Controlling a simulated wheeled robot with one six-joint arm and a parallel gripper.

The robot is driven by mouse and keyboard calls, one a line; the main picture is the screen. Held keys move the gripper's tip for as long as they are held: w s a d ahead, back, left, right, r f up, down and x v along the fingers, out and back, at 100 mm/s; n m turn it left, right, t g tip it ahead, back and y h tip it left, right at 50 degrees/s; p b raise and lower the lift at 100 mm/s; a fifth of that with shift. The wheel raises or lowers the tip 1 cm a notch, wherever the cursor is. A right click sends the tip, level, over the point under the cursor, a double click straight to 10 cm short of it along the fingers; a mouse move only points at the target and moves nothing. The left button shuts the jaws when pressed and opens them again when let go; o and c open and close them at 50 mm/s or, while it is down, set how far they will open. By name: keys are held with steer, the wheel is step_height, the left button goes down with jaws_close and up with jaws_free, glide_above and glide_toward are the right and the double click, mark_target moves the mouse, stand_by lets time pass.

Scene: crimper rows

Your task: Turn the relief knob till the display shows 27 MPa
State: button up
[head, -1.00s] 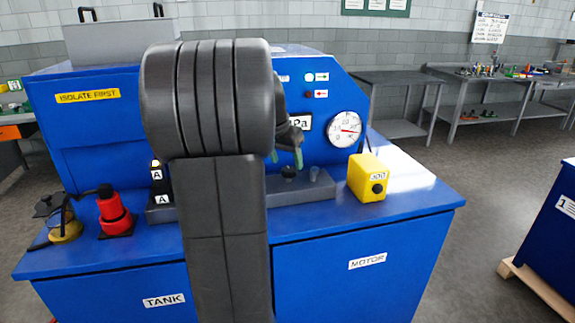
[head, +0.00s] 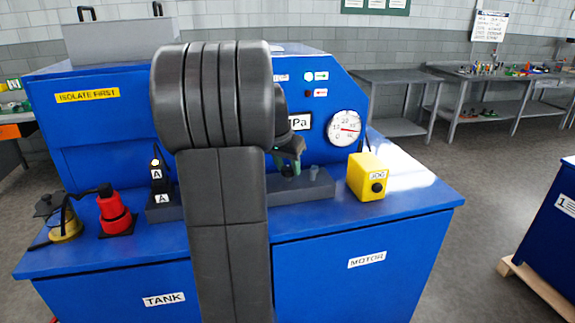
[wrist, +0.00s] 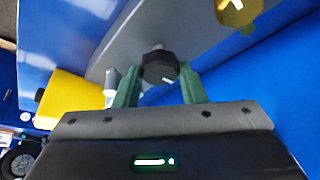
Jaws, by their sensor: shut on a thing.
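The relief knob (wrist: 159,67), dark and faceted with a pale index mark, stands between the two green fingers of my gripper (wrist: 158,78) in the wrist view. My gripper is shut on it. In the head view the gripper (head: 287,160) is at the grey block, and the knob is largely hidden there. The display (head: 300,122) is mostly covered by my arm. Only "Pa" shows, so its number cannot be read. The round gauge (head: 344,128) to its right has a red needle pointing roughly right.
A yellow box (head: 367,178) with a black button stands right of the grey block (head: 318,189). Two black parts marked A (head: 158,185) stand left of my arm. The blue bench top is clear at the right front.

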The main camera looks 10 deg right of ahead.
steer(key=shift+n, duration=0.3)
steer(key=n+y+p, duration=0.1)
steer(key=n, duration=0.2)
steer(key=shift+d+r+t, duration=0.15)
steer(key=shift+t, duration=0.25)
steer(key=n+y+p, duration=0.1)
steer(key=n, duration=0.3)
steer(key=shift+d+y, duration=0.1)
steer(key=shift+y, duration=0.2)
steer(key=n+y+p, duration=0.1)
steer(key=n, duration=0.2)
steer(key=shift+n+y, duration=0.3)
steer(key=shift+d+n+y, duration=0.15)
steer(key=shift+n+y, duration=0.45)
steer(key=shift+n, duration=1.3)
steer(key=o, duration=1)
